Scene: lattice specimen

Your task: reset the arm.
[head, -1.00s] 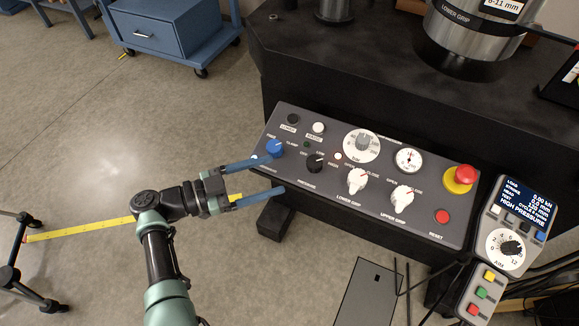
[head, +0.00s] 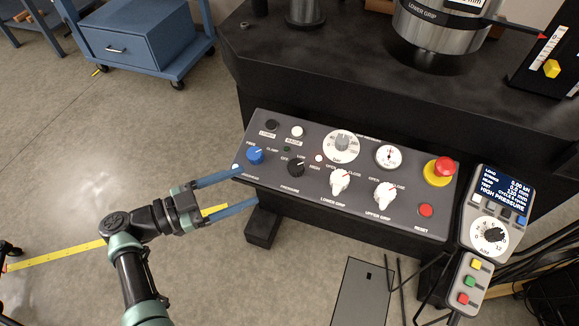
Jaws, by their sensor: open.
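My gripper (head: 248,189) is at the left end of the control panel (head: 400,220), with its two blue fingers spread apart and nothing visible between them. The upper fingertip is close to the panel's left edge, below the blue knob (head: 255,155); I cannot tell whether it touches. The lower fingertip is in front of the panel's lower left edge. My arm comes up from the bottom of the view, left of the panel.
The panel carries white grip knobs (head: 340,181), a red emergency button (head: 444,166) and a red reset button (head: 426,210). A handset (head: 490,225) with a screen is at the right. A blue cart (head: 140,50) stands at the upper left. Floor at the left is mostly clear.

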